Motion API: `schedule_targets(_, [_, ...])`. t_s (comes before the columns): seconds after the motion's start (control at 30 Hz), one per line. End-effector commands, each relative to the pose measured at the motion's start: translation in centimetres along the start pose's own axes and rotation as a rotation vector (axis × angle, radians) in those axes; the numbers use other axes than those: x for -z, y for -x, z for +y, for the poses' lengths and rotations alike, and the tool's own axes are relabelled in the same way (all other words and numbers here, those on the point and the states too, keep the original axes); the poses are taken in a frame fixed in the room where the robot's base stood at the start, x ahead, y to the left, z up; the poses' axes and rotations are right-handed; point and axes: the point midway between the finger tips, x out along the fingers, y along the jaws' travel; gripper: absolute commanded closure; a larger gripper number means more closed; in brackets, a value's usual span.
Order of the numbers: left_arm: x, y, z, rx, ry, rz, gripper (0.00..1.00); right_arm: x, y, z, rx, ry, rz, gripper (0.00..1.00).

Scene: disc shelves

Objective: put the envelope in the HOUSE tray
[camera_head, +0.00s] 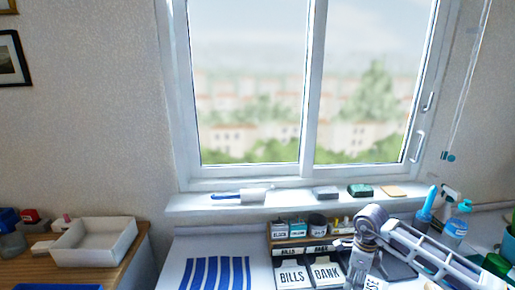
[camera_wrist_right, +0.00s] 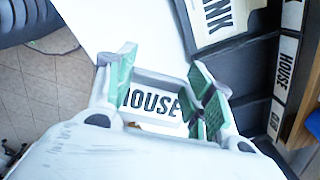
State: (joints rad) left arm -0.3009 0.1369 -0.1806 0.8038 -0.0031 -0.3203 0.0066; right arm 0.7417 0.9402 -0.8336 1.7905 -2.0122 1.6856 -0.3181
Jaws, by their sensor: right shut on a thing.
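The envelope is white with HOUSE printed in black. In the right wrist view the envelope (camera_wrist_right: 150,101) shows between the green-padded fingers of my right gripper (camera_wrist_right: 163,95), which is shut on it. In the head view the right gripper (camera_head: 364,262) is at the lower right, with part of the envelope (camera_head: 375,284) below it. A small HOUSE label marks the HOUSE tray (camera_wrist_right: 287,62) at the right of the wrist view. The gripper is to the left of that label there. In the head view my arm hides the HOUSE tray's label. My left gripper is not in view.
White pieces marked BILLS (camera_head: 292,275) and BANK (camera_head: 327,271) lie beside the right gripper. Small containers (camera_head: 297,228) stand behind them. A blue-striped sheet (camera_head: 215,273) lies to the left. Spray bottles (camera_head: 455,230) stand at the right, near my arm.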

Motion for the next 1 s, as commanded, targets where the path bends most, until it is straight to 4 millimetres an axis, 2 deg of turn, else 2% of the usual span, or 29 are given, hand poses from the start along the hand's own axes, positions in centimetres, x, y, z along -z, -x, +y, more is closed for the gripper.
schedule_targets(0.6, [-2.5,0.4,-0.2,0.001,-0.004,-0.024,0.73,-1.5,-0.5,2.1,0.0,0.563,0.001,0.57])
schedule_targets(1.0, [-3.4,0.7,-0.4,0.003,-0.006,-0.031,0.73,-2.4,-0.8,3.5,0.0,0.929,0.0,0.57])
